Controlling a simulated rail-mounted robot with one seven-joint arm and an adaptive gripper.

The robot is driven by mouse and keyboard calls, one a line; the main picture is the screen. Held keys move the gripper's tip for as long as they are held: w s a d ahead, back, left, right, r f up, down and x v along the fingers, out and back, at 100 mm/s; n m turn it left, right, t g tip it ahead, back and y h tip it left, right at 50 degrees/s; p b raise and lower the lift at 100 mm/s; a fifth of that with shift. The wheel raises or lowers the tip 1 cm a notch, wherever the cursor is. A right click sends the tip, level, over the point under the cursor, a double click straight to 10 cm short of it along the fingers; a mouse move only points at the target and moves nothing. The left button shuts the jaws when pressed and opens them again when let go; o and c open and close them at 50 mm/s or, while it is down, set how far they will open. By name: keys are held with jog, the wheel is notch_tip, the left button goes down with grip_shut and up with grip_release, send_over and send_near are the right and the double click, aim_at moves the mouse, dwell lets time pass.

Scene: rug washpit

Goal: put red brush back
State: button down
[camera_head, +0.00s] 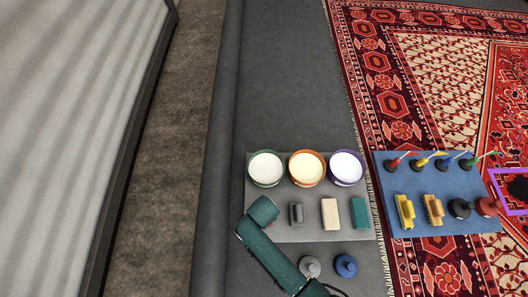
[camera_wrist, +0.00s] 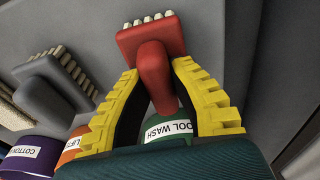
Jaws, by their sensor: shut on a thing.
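A red brush (camera_wrist: 152,42) with pale bristle tufts fills the top of the wrist view. My gripper (camera_wrist: 155,72) has a yellow finger on each side of its handle and is shut on it. In the head view my teal arm reaches over the left part of the grey mat (camera_head: 295,234). My fingers and the red brush are hidden beneath it there. To the right of the arm, a grey brush (camera_head: 297,214) stands on the mat; it also shows in the wrist view (camera_wrist: 48,98). I cannot tell whether the red brush touches the mat.
Behind the brushes stand a green tub (camera_head: 265,168), an orange tub (camera_head: 307,168) and a purple tub (camera_head: 345,168). A beige block (camera_head: 330,213) and a teal block (camera_head: 361,212) lie to the right. Grey (camera_head: 310,266) and blue (camera_head: 345,265) knobs stand in front. A blue mat (camera_head: 420,222) holds several tools.

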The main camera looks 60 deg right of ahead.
jog(key=shift+f, duration=0.15)
jog(key=c, duration=1.1)
grip_release()
jog(key=shift+o, duration=0.2)
notch_tip(320, 180, up, 12)
jog(key=a+p, duration=0.1)
jog(key=p, duration=0.6)
jog(key=shift+s+a, duration=0.3)
jog(key=shift+s, duration=0.15)
